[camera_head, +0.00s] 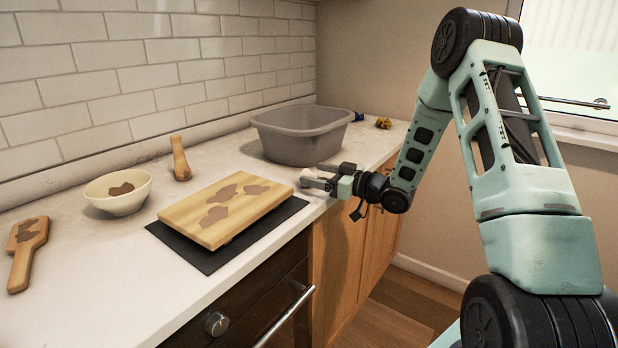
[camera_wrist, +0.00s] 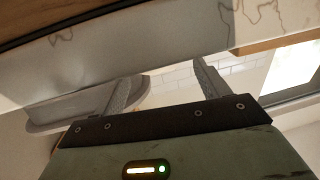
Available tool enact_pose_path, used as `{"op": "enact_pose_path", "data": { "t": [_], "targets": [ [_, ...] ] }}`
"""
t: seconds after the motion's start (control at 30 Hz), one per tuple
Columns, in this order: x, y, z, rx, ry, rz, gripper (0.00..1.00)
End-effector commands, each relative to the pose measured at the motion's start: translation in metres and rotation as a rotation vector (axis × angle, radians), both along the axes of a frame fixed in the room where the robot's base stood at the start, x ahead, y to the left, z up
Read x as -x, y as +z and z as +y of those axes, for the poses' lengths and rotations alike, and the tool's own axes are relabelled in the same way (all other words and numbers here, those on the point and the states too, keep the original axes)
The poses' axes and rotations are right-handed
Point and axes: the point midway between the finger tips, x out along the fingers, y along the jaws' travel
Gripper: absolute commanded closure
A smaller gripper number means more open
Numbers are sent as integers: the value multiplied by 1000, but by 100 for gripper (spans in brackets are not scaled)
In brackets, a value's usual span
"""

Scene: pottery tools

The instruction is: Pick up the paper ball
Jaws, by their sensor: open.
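A small pale lump (camera_head: 313,174), likely the paper ball, shows at the front edge of the counter, right of the cutting board. It is partly hidden by my fingers. My gripper (camera_head: 315,178) is open, low over the counter's front edge, with its fingers around or beside the lump; I cannot tell whether they touch it. In the wrist view both fingers of my gripper (camera_wrist: 168,72) stand apart, and no paper ball can be made out clearly between them.
A grey basin (camera_head: 300,148) stands just behind my gripper. Left of it are a wooden board (camera_head: 205,225) on a dark mat (camera_head: 205,262), a cream bowl (camera_head: 105,200), a wooden tool (camera_head: 180,160) and a paddle (camera_head: 20,270). Small blue and yellow items lie at the back right.

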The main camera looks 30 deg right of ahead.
Motion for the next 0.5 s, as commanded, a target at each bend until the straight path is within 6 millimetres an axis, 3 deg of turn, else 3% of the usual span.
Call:
{"op": "enact_pose_path", "data": {
  "t": [0.3, 0.5],
  "targets": [
    [-40, 4, 17, -1, 2, 0, 26],
    [-46, 3, 20, -1, 1, 0, 26]
  ]
}}
